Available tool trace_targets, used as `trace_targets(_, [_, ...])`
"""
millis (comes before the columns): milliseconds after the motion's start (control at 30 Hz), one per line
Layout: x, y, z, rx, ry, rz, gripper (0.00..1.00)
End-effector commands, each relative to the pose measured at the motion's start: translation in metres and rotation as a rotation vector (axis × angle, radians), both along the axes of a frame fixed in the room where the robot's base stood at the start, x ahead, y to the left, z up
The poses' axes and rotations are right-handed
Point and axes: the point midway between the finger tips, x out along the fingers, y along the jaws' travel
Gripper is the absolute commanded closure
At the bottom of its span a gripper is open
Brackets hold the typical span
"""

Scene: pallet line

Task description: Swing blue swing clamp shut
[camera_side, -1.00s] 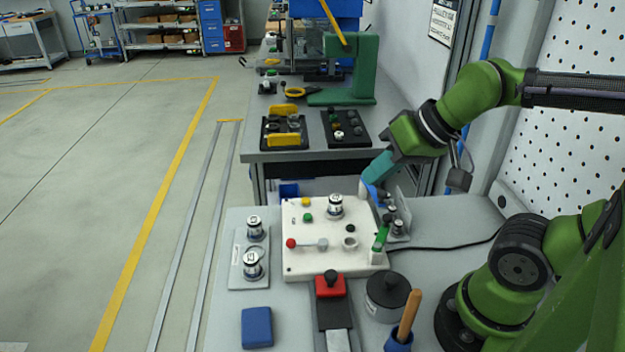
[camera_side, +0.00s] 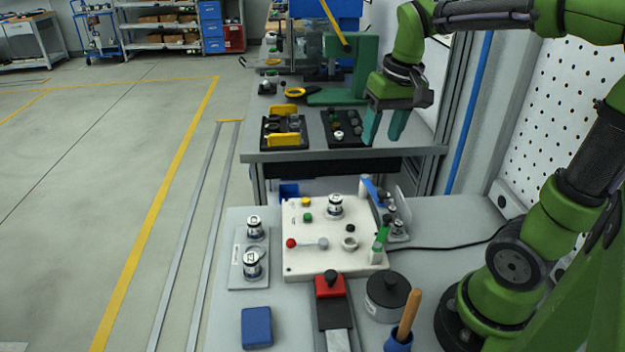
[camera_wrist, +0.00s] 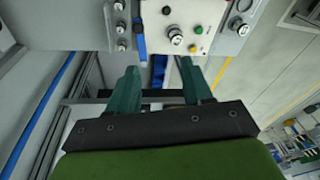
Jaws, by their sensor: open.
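The blue swing clamp (camera_side: 371,190) is at the far right corner of the white fixture plate (camera_side: 312,260). Its blue arm slants from beside a white post toward the lower right, along the plate's right edge rather than across its middle. In the wrist view a blue bar (camera_wrist: 141,42), apparently this arm, lies near the plate edge. A green clamp (camera_side: 383,233) stands at the near right corner. My gripper (camera_side: 384,128) is open and empty, above and behind the blue clamp, clear of it. Its two teal fingers (camera_wrist: 160,80) point down, spread apart.
Metal parts stand on a small bracket (camera_side: 398,228) right of the blue clamp. A black round pot (camera_side: 387,297) is in front. The rear bench (camera_side: 345,156) holds dark trays and a green press.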

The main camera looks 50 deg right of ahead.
Motion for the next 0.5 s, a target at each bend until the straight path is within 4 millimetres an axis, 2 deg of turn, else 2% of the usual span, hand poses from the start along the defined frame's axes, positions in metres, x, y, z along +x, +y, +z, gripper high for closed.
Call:
trace_targets(33, [0.005,-0.016,0.003,-0.009,0.064,-0.017,0.5])
trace_targets(100, [0.005,-0.026,0.011,-0.017,0.123,-0.02,0.5])
trace_targets(233, [-0.002,-0.028,0.023,-0.018,0.167,-0.009,0.5])
trace_targets(367, [-0.006,-0.025,0.016,-0.006,0.188,0.002,0.5])
trace_targets(500, [-0.006,-0.025,-0.005,-0.006,0.188,0.003,0.5])
